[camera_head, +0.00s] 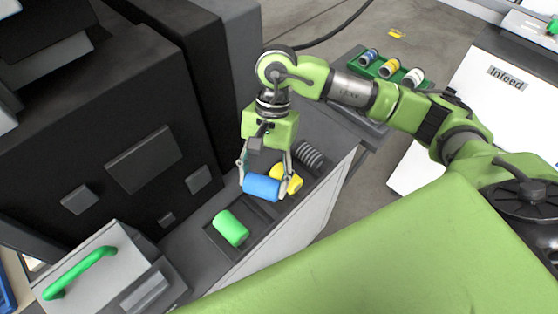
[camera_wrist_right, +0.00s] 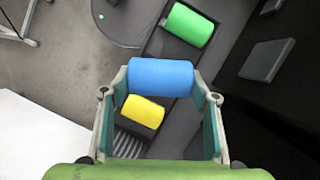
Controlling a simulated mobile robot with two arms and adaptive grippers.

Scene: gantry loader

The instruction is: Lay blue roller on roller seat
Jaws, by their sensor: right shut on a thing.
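My right gripper (camera_head: 263,187) is shut on the blue roller (camera_head: 261,187), with one finger at each end. The roller also shows between the fingertips in the right wrist view (camera_wrist_right: 160,77). It is held over a dark recessed tray (camera_head: 255,210), which looks like the roller seat. I cannot tell if the roller touches it. A green roller (camera_head: 230,228) lies in the tray's near part; it also shows in the wrist view (camera_wrist_right: 188,25). A yellow roller (camera_head: 293,184) lies just beyond the blue one, partly hidden by a finger. My left gripper is not in view.
A ribbed grey piece (camera_head: 309,154) lies past the yellow roller. A tall dark machine (camera_head: 140,130) stands close on the left. A green rack (camera_head: 377,69) holds several small spools at the back. A white Infeed cabinet (camera_head: 470,85) stands at the right.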

